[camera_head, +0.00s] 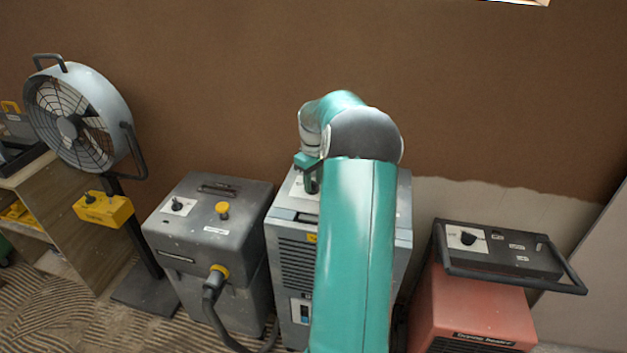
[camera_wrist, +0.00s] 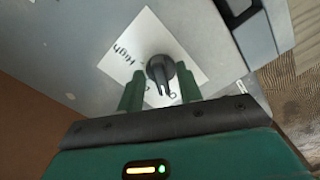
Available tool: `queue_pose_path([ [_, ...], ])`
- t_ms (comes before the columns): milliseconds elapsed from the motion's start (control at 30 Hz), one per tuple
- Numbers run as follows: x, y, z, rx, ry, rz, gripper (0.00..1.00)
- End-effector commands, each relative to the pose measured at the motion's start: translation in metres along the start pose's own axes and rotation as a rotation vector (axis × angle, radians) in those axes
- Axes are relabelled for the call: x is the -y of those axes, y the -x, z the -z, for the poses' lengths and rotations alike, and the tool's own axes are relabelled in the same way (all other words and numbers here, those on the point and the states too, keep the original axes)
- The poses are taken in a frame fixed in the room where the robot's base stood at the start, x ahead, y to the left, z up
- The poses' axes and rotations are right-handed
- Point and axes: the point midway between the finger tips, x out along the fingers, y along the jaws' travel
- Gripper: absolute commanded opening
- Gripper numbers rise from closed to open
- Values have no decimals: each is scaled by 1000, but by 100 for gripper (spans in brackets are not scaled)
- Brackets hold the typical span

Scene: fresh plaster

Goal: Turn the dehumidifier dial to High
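The dehumidifier (camera_head: 297,255) seems to be the pale grey louvred unit in the middle of the head view, with my arm over it. In the wrist view its top panel (camera_wrist: 85,40) carries a white label reading "High" (camera_wrist: 122,54) to the left of a black dial (camera_wrist: 158,66). The dial's ridge points down and slightly right in the picture, away from "High". My gripper (camera_wrist: 159,78) is open, one green finger on each side of the dial, with gaps showing. In the head view my gripper (camera_head: 309,174) is low over the panel and the dial is hidden.
A dark grey unit (camera_head: 205,240) with a yellow knob and hose stands left. A red unit (camera_head: 475,305) with a dark, handled control panel (camera_head: 500,250) stands right. A fan (camera_head: 75,118) and yellow box (camera_head: 104,209) are further left. The brown wall (camera_head: 230,90) is close behind.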

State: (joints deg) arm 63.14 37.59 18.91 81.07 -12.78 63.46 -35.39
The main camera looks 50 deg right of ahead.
Motion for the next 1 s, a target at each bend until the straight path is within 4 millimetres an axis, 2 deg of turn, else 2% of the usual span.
queue_pose_path([
  [200,0,0,0,0,0,0,35],
  [267,0,0,0,0,0,0,26],
  [400,0,0,0,0,0,0,0],
  [767,1,0,1,-1,-27,-1,0],
  [1000,1,1,1,-1,-138,-2,0],
])
